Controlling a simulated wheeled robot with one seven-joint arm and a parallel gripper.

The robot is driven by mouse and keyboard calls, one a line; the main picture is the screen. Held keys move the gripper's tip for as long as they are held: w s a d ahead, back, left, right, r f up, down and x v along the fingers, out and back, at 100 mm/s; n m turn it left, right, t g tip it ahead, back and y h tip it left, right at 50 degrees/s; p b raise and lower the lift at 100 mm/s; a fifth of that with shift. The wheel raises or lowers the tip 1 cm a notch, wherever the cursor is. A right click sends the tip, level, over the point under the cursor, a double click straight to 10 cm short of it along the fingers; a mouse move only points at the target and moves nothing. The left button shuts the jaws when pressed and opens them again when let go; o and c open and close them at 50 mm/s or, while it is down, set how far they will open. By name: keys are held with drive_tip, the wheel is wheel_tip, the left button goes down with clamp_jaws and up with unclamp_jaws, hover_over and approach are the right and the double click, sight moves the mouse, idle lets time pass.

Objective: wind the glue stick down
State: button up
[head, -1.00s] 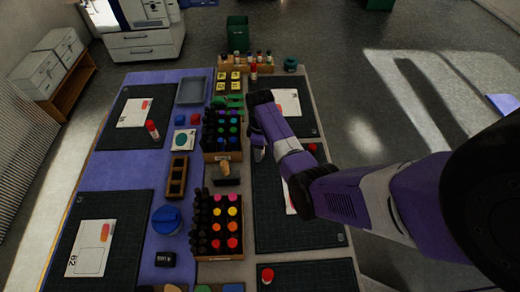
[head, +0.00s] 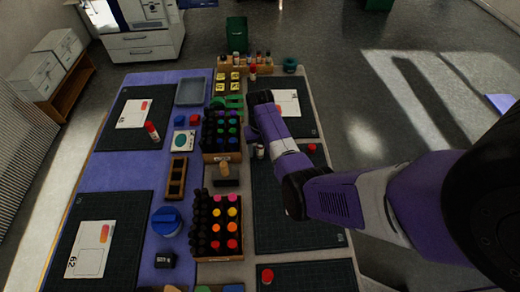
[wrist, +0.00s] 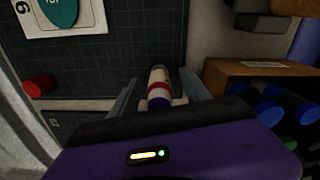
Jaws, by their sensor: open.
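A glue stick (wrist: 159,84) with a white, labelled body and a purple-red end stands between the fingers of my gripper (wrist: 158,92) in the wrist view. The fingers are open, one on each side of it, with a gap visible. In the head view the glue stick (head: 260,151) is a small pale shape at the left edge of the right-hand dark mat, beside my arm. My gripper is mostly hidden there behind my own wrist. A red cap (wrist: 38,86) lies apart on the mat; it also shows in the head view (head: 312,147).
A wooden marker box (head: 222,156) stands just left of the glue stick; in the wrist view its edge (wrist: 255,68) is close to the right finger. Another marker box (head: 218,257) stands nearer. A red-capped stick (head: 152,130) stands on the left mat. A card (head: 287,103) lies behind.

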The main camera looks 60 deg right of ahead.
drive_tip(key=m, duration=0.7)
drive_tip(key=shift+s, duration=0.1)
drive_tip(key=m, duration=0.7)
drive_tip(key=shift+s+m, duration=0.15)
drive_tip(key=shift+m, duration=0.15)
clamp_jaws()
